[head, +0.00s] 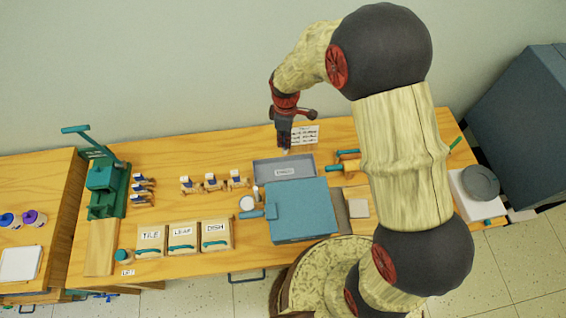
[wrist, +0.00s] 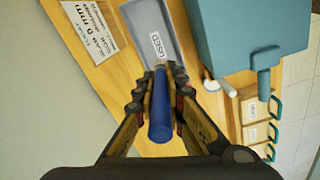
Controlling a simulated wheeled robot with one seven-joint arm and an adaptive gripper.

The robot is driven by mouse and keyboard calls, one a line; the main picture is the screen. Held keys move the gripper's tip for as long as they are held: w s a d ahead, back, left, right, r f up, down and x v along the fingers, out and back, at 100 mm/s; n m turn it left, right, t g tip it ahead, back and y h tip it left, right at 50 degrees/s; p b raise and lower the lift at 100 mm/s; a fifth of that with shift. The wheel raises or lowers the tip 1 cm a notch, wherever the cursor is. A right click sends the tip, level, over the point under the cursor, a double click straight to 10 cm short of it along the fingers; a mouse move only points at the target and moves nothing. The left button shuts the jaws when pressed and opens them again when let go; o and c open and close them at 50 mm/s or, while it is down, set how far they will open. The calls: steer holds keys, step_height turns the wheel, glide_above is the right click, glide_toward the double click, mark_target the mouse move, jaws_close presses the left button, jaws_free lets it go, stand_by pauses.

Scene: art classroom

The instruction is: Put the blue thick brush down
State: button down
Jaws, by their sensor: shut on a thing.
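My gripper (head: 285,146) is over the back of the table, at the rear edge of a grey tray (head: 304,170). In the wrist view my gripper (wrist: 160,92) is shut on the thick brush, with its blue handle (wrist: 160,122) between the fingers. The handle's near end points toward the camera, and its far end points toward the tray (wrist: 146,20), which carries a label reading USED. The brush's far end is partly hidden by the fingertips. I cannot tell whether it touches the tray. The tray looks empty where I see it.
A blue box-like thing with a handle (head: 300,212) stands right in front of the tray. A printed sheet (head: 304,135) lies behind it. Boxes labelled TILE, LEAF and DISH (head: 184,240) are at the front left. A green press (head: 106,188) stands at the far left. Several small stamps (head: 211,182) lie left of the tray.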

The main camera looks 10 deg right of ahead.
steer(key=f, duration=0.2)
steer(key=f+b, duration=0.1)
steer(key=f, duration=0.1)
steer(key=f+b, duration=0.1)
steer(key=f, duration=0.1)
steer(key=shift+w+f, duration=0.25)
steer(key=shift+w, duration=0.1)
step_height(320, 180, down, 10)
steer(key=shift+s+f+b, duration=0.1)
steer(key=shift+f+b, duration=0.15)
steer(key=shift+b, duration=0.2)
steer(key=shift+f, duration=0.2)
steer(key=c, duration=1.8)
jaws_free()
steer(key=shift+c, duration=0.2)
steer(key=shift+r, duration=0.15)
